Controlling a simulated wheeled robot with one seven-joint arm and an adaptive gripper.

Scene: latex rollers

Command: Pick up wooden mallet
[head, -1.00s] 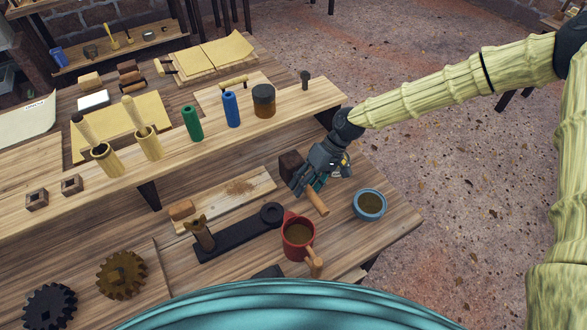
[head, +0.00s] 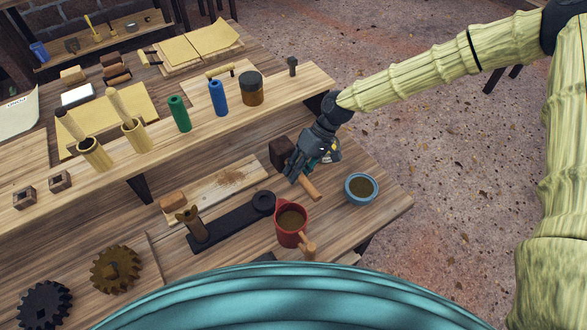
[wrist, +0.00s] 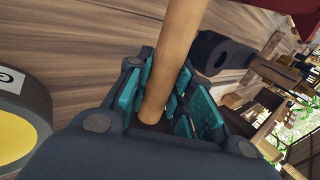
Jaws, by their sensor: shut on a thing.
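The wooden mallet has a dark brown block head (head: 282,152) and a light wooden handle (head: 310,187). In the head view it is at the right part of the workbench, between the red mug and the shelf. My gripper (head: 303,168) is over the mallet, shut on its handle. In the wrist view the handle (wrist: 178,50) runs between the teal finger pads of my gripper (wrist: 168,98). Part of the mallet is hidden by my fingers. I cannot tell whether it is clear of the bench.
A red mug (head: 291,224) and a blue bowl (head: 361,188) stand near the mallet. A black flat tool (head: 232,222) lies to its left. The bench's right edge is close beyond the bowl.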

